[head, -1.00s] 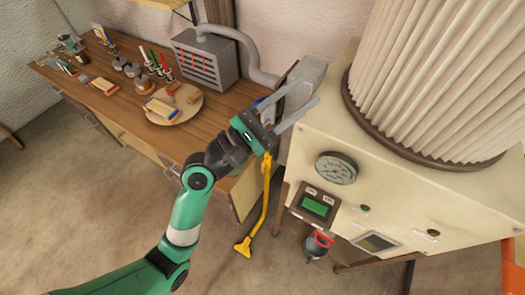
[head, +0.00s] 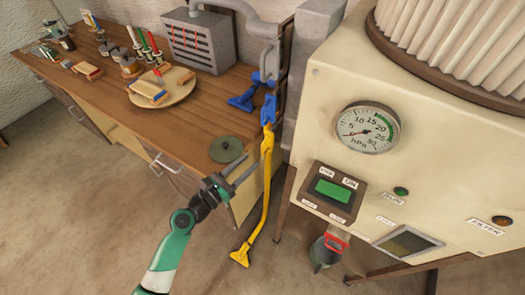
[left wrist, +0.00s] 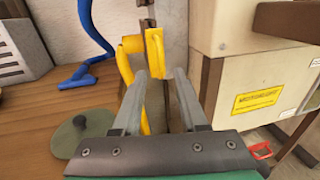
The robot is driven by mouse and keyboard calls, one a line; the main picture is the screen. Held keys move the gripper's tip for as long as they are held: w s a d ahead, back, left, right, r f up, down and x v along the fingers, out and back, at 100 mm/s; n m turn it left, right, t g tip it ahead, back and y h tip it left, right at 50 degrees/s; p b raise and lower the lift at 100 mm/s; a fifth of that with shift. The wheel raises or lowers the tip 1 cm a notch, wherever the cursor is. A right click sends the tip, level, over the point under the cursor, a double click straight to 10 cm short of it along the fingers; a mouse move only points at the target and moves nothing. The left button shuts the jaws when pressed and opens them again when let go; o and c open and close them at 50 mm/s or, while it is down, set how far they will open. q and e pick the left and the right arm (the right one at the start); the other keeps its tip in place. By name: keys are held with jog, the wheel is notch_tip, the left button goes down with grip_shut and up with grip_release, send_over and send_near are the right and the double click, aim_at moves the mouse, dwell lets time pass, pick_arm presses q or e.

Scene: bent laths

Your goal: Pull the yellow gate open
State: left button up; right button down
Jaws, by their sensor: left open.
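The yellow gate (left wrist: 154,48) shows in the left wrist view as a yellow block beside a yellow elbow and hose, just beyond my fingertips. In the head view the yellow fitting (head: 266,142) sits at the top of the yellow hose (head: 266,195), by the bench corner. My left gripper (head: 249,164) is open and empty, its fingers pointing up toward that fitting from the lower left. In the left wrist view its two fingers (left wrist: 160,74) are apart, with yellow parts behind the gap. I cannot tell whether they touch the gate. My right gripper is out of view.
A cream machine (head: 330,95) with a gauge stands close on the right. A blue fitting (head: 268,108) and blue nozzle (head: 243,102) are above the yellow one. A green disc (head: 226,149) lies on the wooden bench (head: 190,125). Floor in front is clear.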

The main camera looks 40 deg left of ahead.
aim_at(263, 154)
pick_arm(q)
jog(key=w+b, duration=0.1)
jog(key=w, duration=0.6)
jog(key=shift+w+d, duration=0.15)
grip_shut()
dwell(1.1)
